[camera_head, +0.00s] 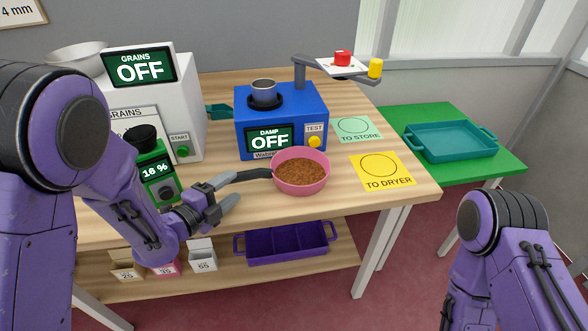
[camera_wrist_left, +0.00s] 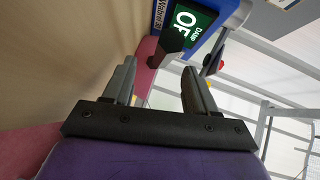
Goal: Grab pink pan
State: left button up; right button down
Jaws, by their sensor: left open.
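The pink pan (camera_head: 301,183) stands near the table's front edge, full of brown grains. Its dark handle (camera_head: 248,175) points left toward my left gripper (camera_head: 232,190). The gripper is open, with its fingers close to the handle's end; I cannot tell whether they touch it. In the left wrist view, the dark handle (camera_wrist_left: 173,40) shows beyond and between the open fingers (camera_wrist_left: 158,80), with part of the pink pan (camera_wrist_left: 144,72) behind. My right arm is at the lower right, its gripper out of view.
The blue damp tester (camera_head: 285,108) stands behind the pan. A green meter (camera_head: 157,172) and a white grain machine (camera_head: 180,90) stand left. The yellow mat (camera_head: 396,178) and mint mat (camera_head: 360,139) lie bare to the right. A teal tray (camera_head: 452,150) sits on a green table.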

aim_at(243, 179)
pick_arm(q)
jog(key=p+x, duration=0.1)
jog(key=x, duration=0.1)
jog(key=p+x, duration=0.1)
jog(key=x, duration=0.1)
jog(key=p+x, duration=0.1)
jog(key=x, duration=0.1)
jog(key=shift+w+d+r, duration=0.1)
jog(key=shift+d+r, duration=0.15)
jog(key=shift+d, duration=0.15)
jog(key=shift+w+f, duration=0.1)
jog(key=shift+w, duration=0.1)
grip_shut()
